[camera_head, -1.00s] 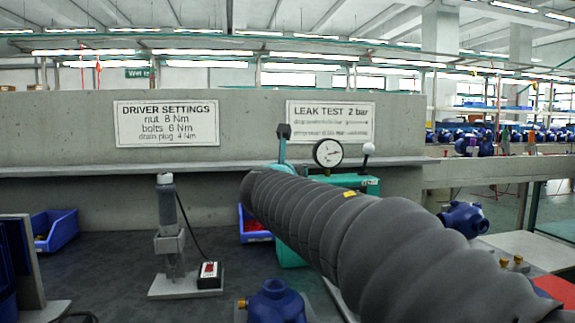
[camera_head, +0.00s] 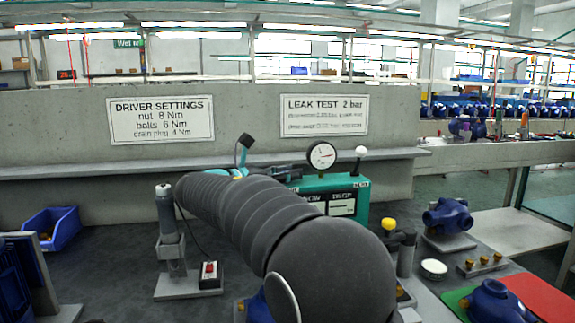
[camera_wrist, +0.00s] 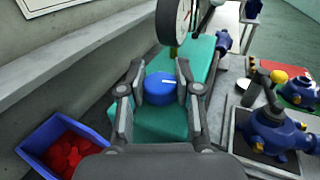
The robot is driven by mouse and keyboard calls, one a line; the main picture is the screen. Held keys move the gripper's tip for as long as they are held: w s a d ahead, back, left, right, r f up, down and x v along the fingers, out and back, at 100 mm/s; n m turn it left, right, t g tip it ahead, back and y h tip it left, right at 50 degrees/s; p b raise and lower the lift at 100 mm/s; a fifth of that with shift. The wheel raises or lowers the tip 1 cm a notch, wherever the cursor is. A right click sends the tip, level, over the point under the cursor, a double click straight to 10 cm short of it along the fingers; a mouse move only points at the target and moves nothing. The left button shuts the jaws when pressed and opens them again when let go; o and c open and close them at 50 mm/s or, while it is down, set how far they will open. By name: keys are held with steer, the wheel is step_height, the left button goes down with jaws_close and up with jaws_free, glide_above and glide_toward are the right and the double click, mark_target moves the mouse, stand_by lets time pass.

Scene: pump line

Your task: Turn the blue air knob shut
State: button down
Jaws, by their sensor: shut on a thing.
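The blue air knob (camera_wrist: 160,90) shows in the wrist view on top of the teal leak tester (camera_wrist: 163,123). It is round, with a short white mark on its upper face. My gripper (camera_wrist: 160,77) is shut on the knob, with one finger on each side. In the head view the teal tester (camera_head: 314,184) stands against the back wall, partly behind my arm. The knob cannot be made out there. The round gauge (camera_head: 321,156) stands on the tester, its needle off to the right side.
A white-balled lever (camera_head: 361,152) rises beside the gauge. A blue bin of red parts (camera_wrist: 66,146) lies left of the tester in the wrist view. A blue pump (camera_wrist: 273,131) stands to its right. A driver stand (camera_head: 170,235) is at left in the head view.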

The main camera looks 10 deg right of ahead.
steer(key=shift+g, duration=0.3)
steer(key=c, duration=0.8)
jaws_free()
step_height(320, 180, up, 10)
steer(key=shift+r, duration=0.1)
